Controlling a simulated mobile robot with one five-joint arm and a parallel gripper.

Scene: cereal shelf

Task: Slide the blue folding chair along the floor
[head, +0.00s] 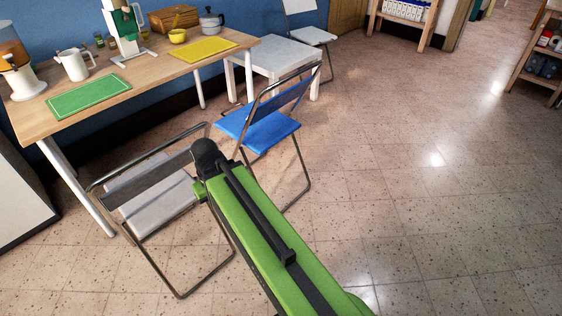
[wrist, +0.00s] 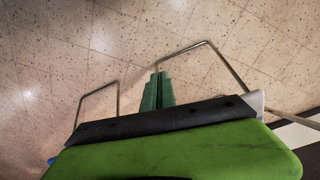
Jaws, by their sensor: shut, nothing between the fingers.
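The blue folding chair (head: 258,131) stands unfolded on the tiled floor in the middle of the head view, with a blue seat, a blue backrest and metal tube legs. My arm reaches up from below in front of it, and its end covers the space between this chair and a grey folding chair. My gripper (wrist: 158,76) shows in the wrist view as green fingers, shut and empty, pointing down at the floor. Bent metal tubes run on both sides of the fingers there; I cannot tell which chair each belongs to. The fingers are hidden in the head view.
The grey folding chair (head: 150,200) stands left of my arm. A wooden table (head: 150,73) with green and yellow mats runs along the blue wall. A low white table (head: 278,56) and another folding chair (head: 311,35) stand behind. The floor (head: 430,190) to the right is clear.

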